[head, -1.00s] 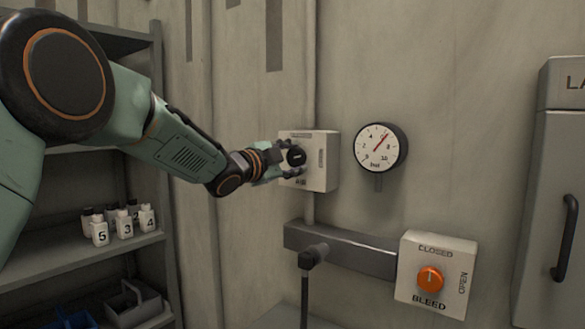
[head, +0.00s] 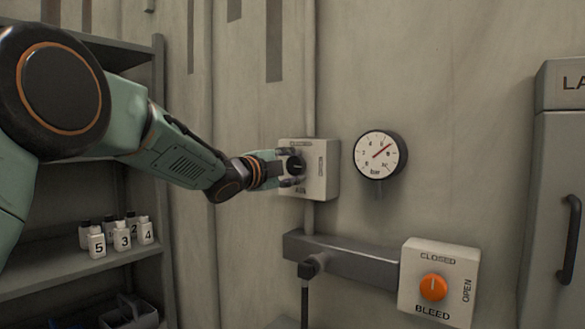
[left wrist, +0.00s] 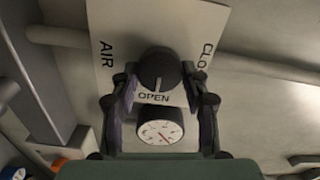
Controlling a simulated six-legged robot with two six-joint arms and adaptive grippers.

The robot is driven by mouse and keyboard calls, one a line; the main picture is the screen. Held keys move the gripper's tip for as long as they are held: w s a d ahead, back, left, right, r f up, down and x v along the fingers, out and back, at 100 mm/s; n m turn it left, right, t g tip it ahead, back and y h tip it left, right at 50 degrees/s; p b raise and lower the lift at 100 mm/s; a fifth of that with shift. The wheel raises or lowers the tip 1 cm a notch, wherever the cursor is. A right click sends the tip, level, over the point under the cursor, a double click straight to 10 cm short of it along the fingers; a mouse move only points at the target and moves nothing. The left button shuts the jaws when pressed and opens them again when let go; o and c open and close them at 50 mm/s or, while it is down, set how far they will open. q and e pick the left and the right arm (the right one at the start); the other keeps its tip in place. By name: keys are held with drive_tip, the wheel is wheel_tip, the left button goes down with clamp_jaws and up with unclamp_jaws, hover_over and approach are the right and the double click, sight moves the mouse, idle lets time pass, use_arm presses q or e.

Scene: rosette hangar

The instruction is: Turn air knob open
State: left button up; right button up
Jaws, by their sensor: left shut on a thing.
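The AIR box (head: 320,172) is a pale wall panel left of the gauge, marked CLOSED at the top and OPEN at the right. Its dark round air knob (head: 297,165) is partly covered by my left gripper (head: 291,167). In the left wrist view, the air knob (left wrist: 158,68) sits between the two fingers of my left gripper (left wrist: 160,88), which is shut on it. The knob's pale mark points at the word OPEN. The round pressure gauge (head: 380,155) has a red needle pointing up and right. My right gripper is out of view.
The BLEED box (head: 408,285) with an orange knob (head: 433,288) is at the lower right. A grey bar (head: 345,262) runs below the AIR box. A shelf (head: 75,266) with several numbered bottles stands at the left. A grey locker (head: 560,200) is at the right.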

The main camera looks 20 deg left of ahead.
use_arm(q)
drive_tip(key=shift+r, duration=0.1)
drive_tip(key=o, duration=1.1)
drive_tip(key=shift+o, duration=0.2)
drive_tip(key=v, duration=1.2)
